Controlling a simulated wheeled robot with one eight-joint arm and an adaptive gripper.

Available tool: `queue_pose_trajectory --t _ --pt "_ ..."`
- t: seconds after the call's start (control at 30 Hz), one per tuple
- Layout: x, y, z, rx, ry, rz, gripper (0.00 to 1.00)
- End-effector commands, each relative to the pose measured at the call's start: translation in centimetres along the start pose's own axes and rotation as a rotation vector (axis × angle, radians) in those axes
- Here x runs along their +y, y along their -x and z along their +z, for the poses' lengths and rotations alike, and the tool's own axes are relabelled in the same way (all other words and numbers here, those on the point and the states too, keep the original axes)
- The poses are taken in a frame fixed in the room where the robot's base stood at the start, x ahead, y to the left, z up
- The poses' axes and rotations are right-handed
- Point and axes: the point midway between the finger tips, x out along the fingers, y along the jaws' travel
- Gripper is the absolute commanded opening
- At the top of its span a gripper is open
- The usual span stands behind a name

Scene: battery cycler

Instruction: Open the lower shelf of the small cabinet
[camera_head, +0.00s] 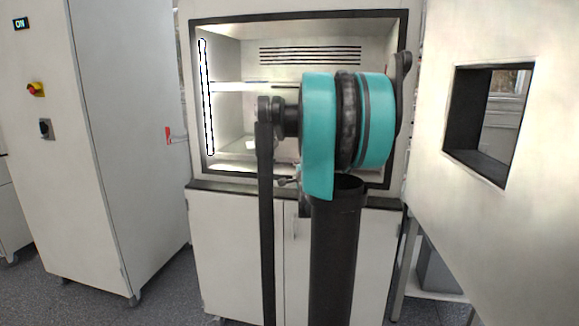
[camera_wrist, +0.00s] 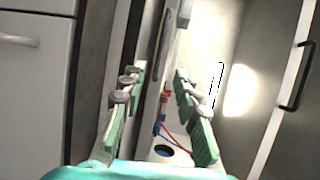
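A pale cabinet (camera_head: 236,250) stands in the middle of the head view, with closed double doors below a lit chamber. A slim upright handle (camera_head: 294,228) shows near the seam of these doors, partly beside my arm. I cannot tell for certain whether this is the small cabinet named in the task. In the wrist view my gripper (camera_wrist: 157,75) is open, its two green-padded fingers apart with nothing held between them. A pale panel with a light handle (camera_wrist: 18,39) is left of the fingers. In the head view my arm hides the gripper.
A large windowed door (camera_head: 555,180) swings out at the right. A tall grey cabinet (camera_head: 145,130) with a red latch stands left. In the wrist view, red and blue wires (camera_wrist: 172,132) lie beyond the fingers, and a panel with a black handle (camera_wrist: 297,75) is at the right.

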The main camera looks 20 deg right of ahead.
Motion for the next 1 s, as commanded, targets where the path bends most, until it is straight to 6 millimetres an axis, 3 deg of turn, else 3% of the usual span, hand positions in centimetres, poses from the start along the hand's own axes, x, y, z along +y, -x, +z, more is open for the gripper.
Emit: queue_pose_trajectory --t 0.27,1.0 --pt "-0.1 -3.1 -0.1 0.002 -0.006 -0.003 0.31" --pt "-0.1 -15.4 -0.1 0.001 -0.004 -0.002 0.31"
